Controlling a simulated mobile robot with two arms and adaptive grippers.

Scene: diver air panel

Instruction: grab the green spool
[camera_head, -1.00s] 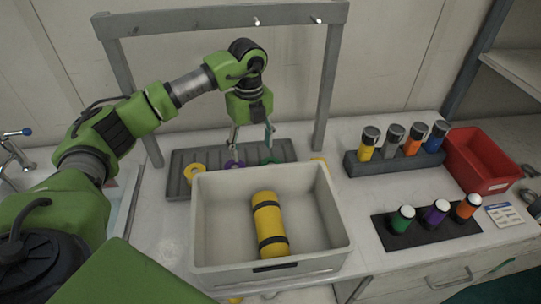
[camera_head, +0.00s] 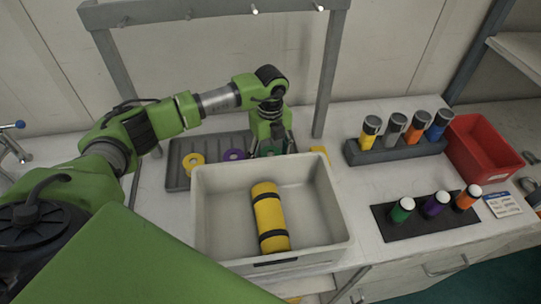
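The green spool (camera_head: 267,152) is at the right part of the dark grey tray (camera_head: 177,172) behind the bin, mostly hidden by my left gripper (camera_head: 274,152). My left gripper points down over the spool, its dark fingers apart on either side of it. I cannot tell whether they touch it. A purple spool (camera_head: 233,155) and a yellow ring-shaped spool (camera_head: 194,160) lie to the left on the same tray. My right gripper is not in view.
A grey bin (camera_head: 215,250) with a yellow cylinder (camera_head: 268,215) stands in front of the tray. A grey frame (camera_head: 330,75) rises behind. Bottles in a rack (camera_head: 398,152), bottles on a black mat (camera_head: 395,232) and a red bin (camera_head: 480,152) are to the right.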

